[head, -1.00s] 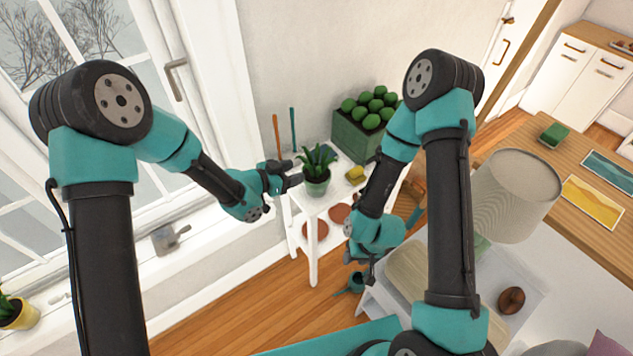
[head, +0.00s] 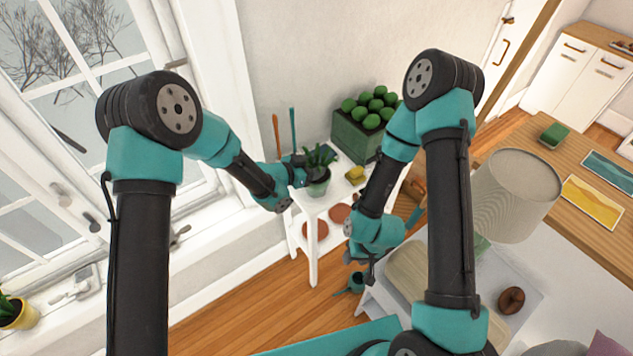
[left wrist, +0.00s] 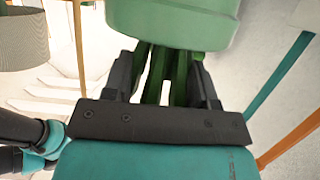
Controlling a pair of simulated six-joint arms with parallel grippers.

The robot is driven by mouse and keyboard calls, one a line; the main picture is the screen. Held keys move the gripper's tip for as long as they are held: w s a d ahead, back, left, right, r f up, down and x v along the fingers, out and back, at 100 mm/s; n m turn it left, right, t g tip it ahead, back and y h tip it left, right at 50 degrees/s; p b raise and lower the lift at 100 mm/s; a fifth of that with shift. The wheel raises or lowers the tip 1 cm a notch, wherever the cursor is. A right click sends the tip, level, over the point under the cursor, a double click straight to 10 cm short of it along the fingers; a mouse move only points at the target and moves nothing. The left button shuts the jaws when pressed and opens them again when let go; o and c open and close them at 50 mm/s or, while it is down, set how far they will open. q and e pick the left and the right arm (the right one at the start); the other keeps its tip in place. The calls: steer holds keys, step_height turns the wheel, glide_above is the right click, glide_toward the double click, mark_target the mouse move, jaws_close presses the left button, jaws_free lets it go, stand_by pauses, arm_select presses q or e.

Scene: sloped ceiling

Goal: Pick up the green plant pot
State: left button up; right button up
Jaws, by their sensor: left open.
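The green plant pot (head: 318,188) holds a spiky green plant and stands on a small white table (head: 308,212). My left gripper (head: 306,171) is at the pot's left side in the head view and hides part of it. In the left wrist view the pot (left wrist: 172,22) fills the top, and the leaves (left wrist: 160,75) show between the two spread fingers of my left gripper (left wrist: 163,80). The left gripper is open; whether a finger touches the plant I cannot tell. My right gripper (head: 367,270) hangs low, away from the pot, its fingers too small to judge.
A green planter box (head: 355,138) with round green plants stands behind the pot. A yellow object (head: 355,173) lies on the table to its right. Orange and teal sticks (head: 292,128) stand behind, near the wall. A lampshade (head: 515,195) is at right.

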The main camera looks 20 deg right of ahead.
arm_select(q)
steer(key=x, duration=0.3)
steer(key=shift+w, duration=0.1)
stand_by(0.3)
jaws_close()
stand_by(1.2)
